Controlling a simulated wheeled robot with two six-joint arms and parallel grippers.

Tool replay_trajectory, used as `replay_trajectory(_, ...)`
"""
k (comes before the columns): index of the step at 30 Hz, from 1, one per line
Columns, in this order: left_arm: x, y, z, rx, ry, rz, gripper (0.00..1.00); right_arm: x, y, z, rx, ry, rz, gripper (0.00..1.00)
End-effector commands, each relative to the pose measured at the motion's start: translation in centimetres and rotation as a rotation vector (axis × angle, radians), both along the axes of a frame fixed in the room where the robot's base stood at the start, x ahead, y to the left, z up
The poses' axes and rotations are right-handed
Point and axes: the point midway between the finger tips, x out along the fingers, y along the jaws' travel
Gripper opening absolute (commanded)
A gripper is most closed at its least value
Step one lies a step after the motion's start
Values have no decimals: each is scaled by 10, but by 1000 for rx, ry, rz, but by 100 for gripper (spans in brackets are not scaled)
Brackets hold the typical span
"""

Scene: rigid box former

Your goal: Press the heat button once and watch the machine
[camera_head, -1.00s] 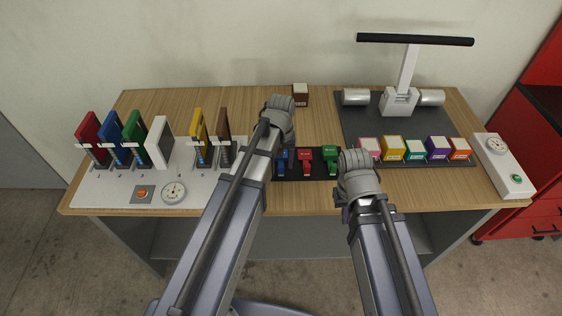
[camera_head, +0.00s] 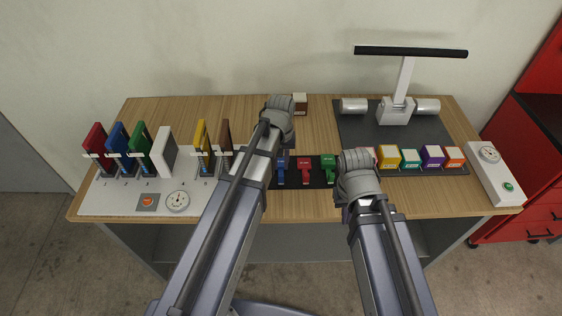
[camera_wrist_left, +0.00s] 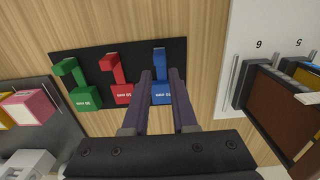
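An orange-red button (camera_head: 147,202) sits on a grey plate at the front of the white left panel, beside a round dial (camera_head: 178,201). A green button (camera_head: 508,187) is on the white box at the right, with another dial (camera_head: 489,154). I cannot read which button is for heat. My left gripper (camera_wrist_left: 160,74) is open in the left wrist view, its fingers apart above a blue tool (camera_wrist_left: 161,91). It is well right of the orange-red button. My right gripper's wrist (camera_head: 358,172) is over the table's front middle; its fingers are hidden.
Coloured upright plates (camera_head: 139,148) stand on the left panel. Red (camera_head: 304,170) and green (camera_head: 328,169) tools lie on a black mat. Several coloured boxes (camera_head: 432,155) line the right dark mat, before a machine with a black bar (camera_head: 411,51). A brown block (camera_head: 300,103) stands behind.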

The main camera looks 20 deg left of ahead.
Motion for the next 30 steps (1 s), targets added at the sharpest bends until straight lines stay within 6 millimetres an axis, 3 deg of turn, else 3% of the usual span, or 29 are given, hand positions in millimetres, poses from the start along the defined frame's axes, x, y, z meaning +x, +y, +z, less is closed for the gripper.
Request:
replay_trajectory(1, 0, 0, 0, 0, 0, 0, 19, 0, 0, 0, 0, 0, 0, 0)
replay_trajectory(6, 0, 0, 0, 0, 0, 0, 0, 0, 0, 0, 0, 0, 0, 0)
replay_trajectory(30, 0, 0, 0, 0, 0, 0, 0, 0, 0, 0, 0, 0, 0, 0)
